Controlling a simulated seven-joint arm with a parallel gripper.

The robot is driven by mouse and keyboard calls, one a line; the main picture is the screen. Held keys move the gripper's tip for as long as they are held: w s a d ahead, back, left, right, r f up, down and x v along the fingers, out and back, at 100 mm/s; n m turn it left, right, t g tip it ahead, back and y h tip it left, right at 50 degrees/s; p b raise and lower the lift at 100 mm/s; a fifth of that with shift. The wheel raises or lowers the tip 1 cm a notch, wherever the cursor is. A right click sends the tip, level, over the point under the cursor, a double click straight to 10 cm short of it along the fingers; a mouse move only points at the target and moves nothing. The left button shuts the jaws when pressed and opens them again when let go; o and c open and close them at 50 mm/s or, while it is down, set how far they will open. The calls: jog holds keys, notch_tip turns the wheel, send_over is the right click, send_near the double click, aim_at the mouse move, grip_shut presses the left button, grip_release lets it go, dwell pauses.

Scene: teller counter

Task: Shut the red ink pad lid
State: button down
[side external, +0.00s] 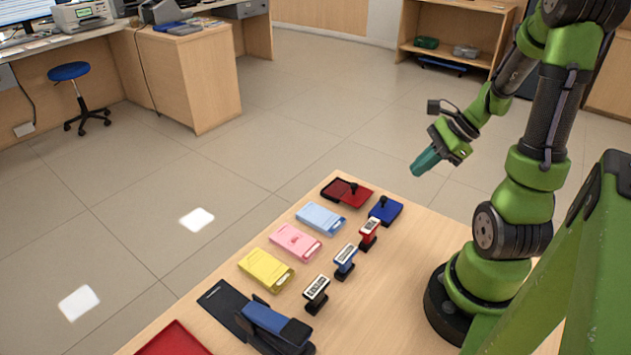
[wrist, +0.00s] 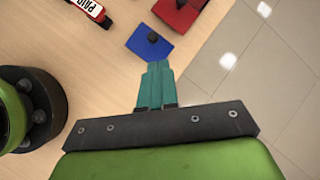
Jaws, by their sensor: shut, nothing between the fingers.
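The red ink pad (side external: 361,198) lies near the far corner of the counter, with a black knob on it. It looks wider than the blue pad, with a darker red area on its left; the exact lid angle is hard to tell. Part of the red pad shows at the top edge of the wrist view (wrist: 178,17), cut off by the frame. My gripper (side external: 416,171) is shut and empty, with teal fingers, in the air to the right of the pad and above the counter. In the wrist view its fingertips (wrist: 158,64) point toward the blue ink pad (wrist: 145,48).
The blue ink pad (side external: 390,211) sits close beside the red one, its black knob upright. Blue, pink and yellow cases (side external: 287,243) line the left side. A stapler-like device (side external: 275,322) is nearer. Counter before my base is clear.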

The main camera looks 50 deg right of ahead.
jog(key=d+m+t, duration=0.1)
jog(key=d+m, duration=0.1)
jog(key=m, duration=0.2)
send_near(355, 191)
jog(key=f, duration=0.2)
jog(key=s+f, duration=0.1)
jog(key=shift+s+d+f+t, duration=0.1)
jog(key=shift+d+f+t, duration=0.2)
jog(key=shift+f, duration=0.05)
jog(key=w, duration=0.1)
jog(key=w+a, duration=0.1)
jog(key=w, duration=0.1)
jog(key=shift+a+f, duration=0.25)
jog(key=shift+w+a, duration=0.15)
jog(key=shift+w, duration=0.25)
jog(key=w, duration=0.6)
jog(key=shift+w, duration=0.4)
jog(key=shift+a, duration=0.1)
